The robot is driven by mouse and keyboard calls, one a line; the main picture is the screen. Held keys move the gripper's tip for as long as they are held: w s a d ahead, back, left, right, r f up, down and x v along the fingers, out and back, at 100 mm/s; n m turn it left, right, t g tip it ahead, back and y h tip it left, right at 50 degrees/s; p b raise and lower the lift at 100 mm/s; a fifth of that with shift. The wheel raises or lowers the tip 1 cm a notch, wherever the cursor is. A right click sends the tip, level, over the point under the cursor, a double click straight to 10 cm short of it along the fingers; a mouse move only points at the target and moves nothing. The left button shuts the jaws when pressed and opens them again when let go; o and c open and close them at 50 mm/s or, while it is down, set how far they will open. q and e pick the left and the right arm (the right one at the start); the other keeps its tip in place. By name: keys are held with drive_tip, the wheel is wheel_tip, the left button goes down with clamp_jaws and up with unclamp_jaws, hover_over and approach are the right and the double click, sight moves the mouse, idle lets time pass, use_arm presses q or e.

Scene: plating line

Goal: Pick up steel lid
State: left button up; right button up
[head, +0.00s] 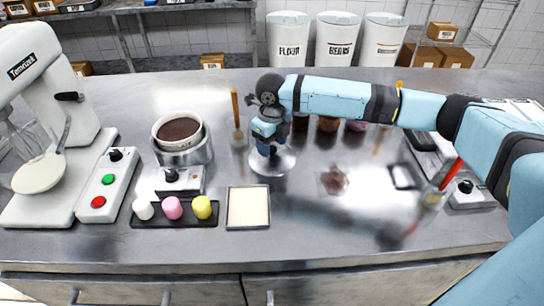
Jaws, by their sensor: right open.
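The steel lid (268,165) appears as a shiny round disc in the middle of the steel counter. My right arm reaches in from the right, and its gripper (267,150) points down directly over the lid. The gripper is open. Its fingertips are small and partly hidden, so I cannot tell whether they touch the lid or straddle a knob. The middle of the lid is covered by the gripper. My left gripper is not in view.
A pot of dark brown contents (180,130) stands left of the lid. A black tray (150,219) with white, pink and yellow pieces and a cream-filled tray (248,208) lie in front. A wooden-handled tool (236,115) stands close by. Small jars are behind my right arm.

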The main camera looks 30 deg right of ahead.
wheel_tip(320, 180, down, 3)
drive_tip(key=shift+r, duration=0.2)
drive_tip(key=c, duration=1)
drive_tip(key=shift+r, duration=0.15)
